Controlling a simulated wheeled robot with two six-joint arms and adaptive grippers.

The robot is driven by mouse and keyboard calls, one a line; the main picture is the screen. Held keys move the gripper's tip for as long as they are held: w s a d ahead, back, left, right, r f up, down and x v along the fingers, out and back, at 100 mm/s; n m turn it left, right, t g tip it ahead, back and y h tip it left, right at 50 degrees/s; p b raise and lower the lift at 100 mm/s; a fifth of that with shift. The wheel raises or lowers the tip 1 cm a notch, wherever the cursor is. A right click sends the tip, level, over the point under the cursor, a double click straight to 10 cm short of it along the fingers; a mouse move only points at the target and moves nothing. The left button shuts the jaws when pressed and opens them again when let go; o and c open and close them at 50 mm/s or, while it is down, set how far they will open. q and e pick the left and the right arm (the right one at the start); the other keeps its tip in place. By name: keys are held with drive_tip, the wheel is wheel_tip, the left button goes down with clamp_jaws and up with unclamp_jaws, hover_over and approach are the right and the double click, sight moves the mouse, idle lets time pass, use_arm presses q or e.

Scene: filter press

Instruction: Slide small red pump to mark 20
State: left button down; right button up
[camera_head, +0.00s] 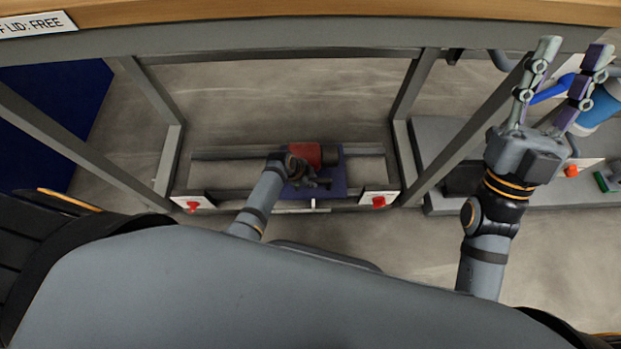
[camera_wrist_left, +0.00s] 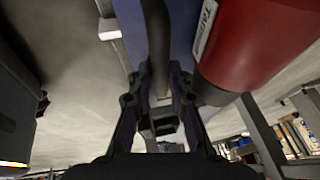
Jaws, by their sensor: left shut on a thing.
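The small red pump (camera_head: 306,153) sits on a blue plate (camera_head: 338,178) on a pair of rails under the bench. A small white pointer (camera_head: 313,203) sticks out at the plate's front edge. My left gripper (camera_head: 308,182) is at the front of the pump, shut on a dark upright handle. In the left wrist view the handle (camera_wrist_left: 156,45) runs between the fingers, with the red pump body (camera_wrist_left: 262,40) to the right and the blue plate (camera_wrist_left: 184,30) behind. My right gripper (camera_head: 574,52) is open and empty at upper right. Mark numbers cannot be read.
The rails (camera_head: 230,153) run left to right, bare left of the plate. Red knobs on white plates stand at the left (camera_head: 192,205) and right (camera_head: 378,201) ends. Grey bench legs (camera_head: 402,140) flank them. A blue-and-white object (camera_head: 597,110) is near my right gripper.

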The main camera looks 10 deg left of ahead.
use_arm(q)
drive_tip(key=c, duration=1.3)
unclamp_jaws()
drive_tip(key=shift+d, duration=0.35)
drive_tip(key=shift+o, duration=0.2)
drive_tip(key=shift+a+r, duration=0.1)
drive_tip(key=v, duration=1.1)
drive_tip(key=shift+r, duration=0.4)
drive_tip(key=shift+s+a, duration=0.1)
drive_tip(key=shift+a, duration=0.1)
